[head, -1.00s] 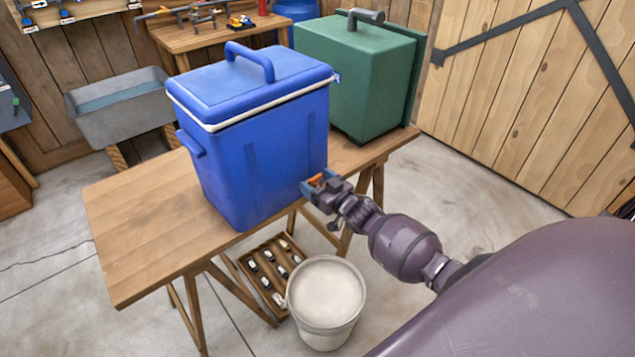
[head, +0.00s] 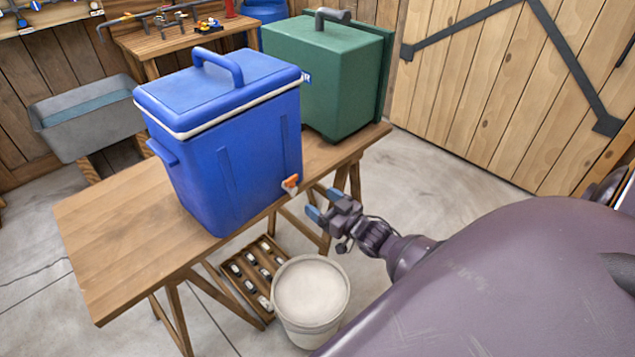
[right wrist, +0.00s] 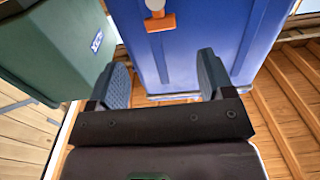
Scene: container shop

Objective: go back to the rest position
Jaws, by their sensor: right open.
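My right gripper (head: 322,204) is open and empty, just off the right edge of the wooden table (head: 110,235). It is apart from the orange-and-white spigot (head: 290,184) low on the blue cooler (head: 235,150). The cooler stands upright on the table with its lid shut. In the right wrist view, my gripper's two fingers (right wrist: 165,78) are spread with nothing between them. The orange spigot (right wrist: 160,21) shows beyond them on the cooler's wall (right wrist: 215,30). My left gripper is not in view.
A green container (head: 320,80) stands behind the cooler on the table. A whitish bucket (head: 311,300) and a wooden crate (head: 240,283) with small items are on the floor below. A grey basin (head: 85,115) and workbench (head: 165,42) stand behind. Floor is clear towards the wooden door (head: 510,90).

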